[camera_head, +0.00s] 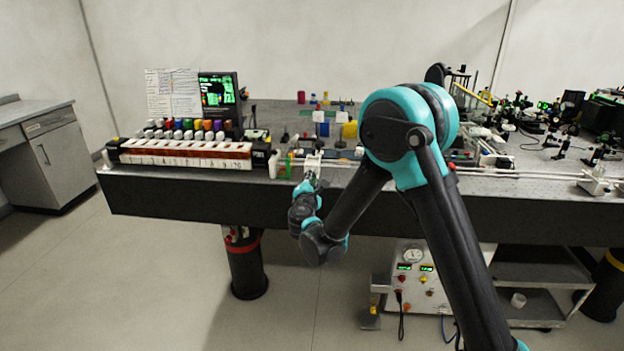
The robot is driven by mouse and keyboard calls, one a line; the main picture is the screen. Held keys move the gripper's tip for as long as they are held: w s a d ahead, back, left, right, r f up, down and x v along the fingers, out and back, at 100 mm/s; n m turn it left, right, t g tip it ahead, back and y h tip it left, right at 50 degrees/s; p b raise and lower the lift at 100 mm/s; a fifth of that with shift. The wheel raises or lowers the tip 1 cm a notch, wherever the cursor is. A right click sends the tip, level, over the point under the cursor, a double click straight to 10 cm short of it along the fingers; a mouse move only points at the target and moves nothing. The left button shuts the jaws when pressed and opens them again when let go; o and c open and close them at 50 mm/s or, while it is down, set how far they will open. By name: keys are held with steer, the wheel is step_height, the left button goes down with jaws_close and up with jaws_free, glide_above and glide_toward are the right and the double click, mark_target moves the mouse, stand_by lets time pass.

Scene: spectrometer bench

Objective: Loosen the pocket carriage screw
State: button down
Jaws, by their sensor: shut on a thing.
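My gripper (313,178) is at the front edge of the dark bench (190,193), small in the head view. It reaches toward a small white block-like fitting (312,161) near the bench edge. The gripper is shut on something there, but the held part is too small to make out. I cannot tell the pocket carriage screw apart at this size; the fingers and wrist cover that spot. My teal and black arm hides part of the bench to the right of the gripper.
A rack with several colored-capped bottles (190,129) and a white-fronted strip (186,147) stands left of the gripper. A small monitor (218,93) is behind it. White rods (525,174) run right along the bench. A cart with a gauge panel (414,275) stands below.

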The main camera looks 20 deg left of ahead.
steer(key=c, duration=1.5)
jaws_free()
steer(key=shift+s, duration=0.1)
steer(key=v, duration=1.2)
steer(key=shift+d, duration=0.1)
